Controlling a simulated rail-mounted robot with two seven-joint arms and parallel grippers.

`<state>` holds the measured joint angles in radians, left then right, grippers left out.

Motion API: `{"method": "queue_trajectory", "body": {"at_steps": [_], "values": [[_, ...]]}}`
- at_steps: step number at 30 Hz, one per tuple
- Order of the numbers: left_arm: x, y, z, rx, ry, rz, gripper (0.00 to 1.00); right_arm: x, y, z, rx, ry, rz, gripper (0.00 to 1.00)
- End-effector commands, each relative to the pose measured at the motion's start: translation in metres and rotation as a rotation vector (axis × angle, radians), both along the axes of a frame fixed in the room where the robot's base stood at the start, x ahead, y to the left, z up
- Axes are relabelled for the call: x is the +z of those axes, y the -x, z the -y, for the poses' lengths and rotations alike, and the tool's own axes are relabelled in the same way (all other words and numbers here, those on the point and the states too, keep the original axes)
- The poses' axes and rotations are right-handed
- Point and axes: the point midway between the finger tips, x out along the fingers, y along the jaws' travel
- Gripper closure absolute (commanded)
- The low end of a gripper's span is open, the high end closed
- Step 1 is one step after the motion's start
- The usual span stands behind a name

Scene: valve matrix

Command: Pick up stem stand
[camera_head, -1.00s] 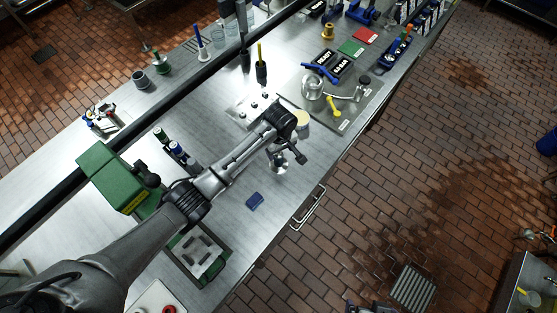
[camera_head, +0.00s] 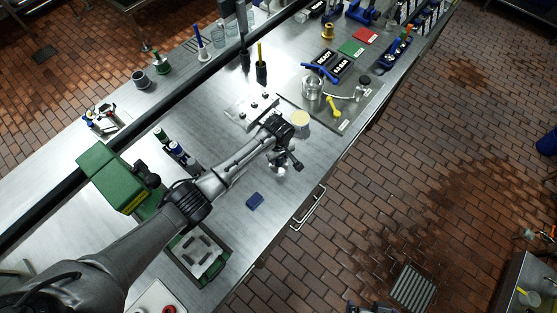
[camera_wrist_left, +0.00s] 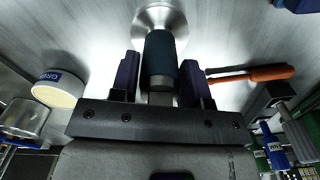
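The stem stand (camera_wrist_left: 160,20), as I take it, is a shiny flared metal base on the bench with a dark teal upright part rising toward my left wrist camera. In the head view it is mostly hidden by my left gripper (camera_head: 287,163), with some bright metal showing below. In the left wrist view, my left gripper (camera_wrist_left: 160,78) has one dark finger on each side of the teal part. Narrow gaps seem to show beside it, so the fingers look open around it.
A cream-topped round tub (camera_head: 301,119) stands close to my left gripper. An orange-handled tool (camera_wrist_left: 265,73) lies beside the stand. A metal plate with knobs (camera_head: 251,108) and a tray (camera_head: 345,123) are nearby. A blue block (camera_head: 254,200) lies on otherwise clear bench.

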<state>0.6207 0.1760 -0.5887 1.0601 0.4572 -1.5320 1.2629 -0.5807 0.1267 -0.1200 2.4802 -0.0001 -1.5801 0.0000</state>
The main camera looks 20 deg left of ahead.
Motion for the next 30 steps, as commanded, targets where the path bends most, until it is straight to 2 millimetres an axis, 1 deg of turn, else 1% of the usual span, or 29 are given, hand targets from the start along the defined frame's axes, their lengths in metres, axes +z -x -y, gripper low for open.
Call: {"method": "queue_trajectory", "body": {"at_steps": [1, 12, 13, 23, 26, 30], "values": [[0.0, 0.0, 0.0, 0.0, 0.0, 0.0, 0.62, 0.0, 0.0, 0.0, 0.0, 0.0, 0.0, 0.0], [0.0, 0.0, 0.0, 0.0, 0.0, 0.0, 0.98, 0.0, 0.0, -0.002, -0.004, -0.005, 0.0, 0.0], [0.0, 0.0, 0.0, 0.0, 0.0, 0.0, 1.0, 0.0, 0.0, -0.002, -0.004, -0.007, 0.0, 0.0], [0.003, -0.001, 0.0, 0.0, 0.001, 0.002, 1.0, 0.0, 0.0, -0.003, -0.007, -0.011, -0.001, 0.0], [0.008, -0.001, 0.0, 0.0, 0.001, 0.003, 1.0, 0.001, 0.0, -0.003, -0.007, -0.011, -0.001, 0.0], [0.023, -0.001, 0.0, 0.0, 0.002, 0.005, 1.0, 0.001, 0.0, -0.003, -0.006, -0.009, 0.0, 0.0]]}}
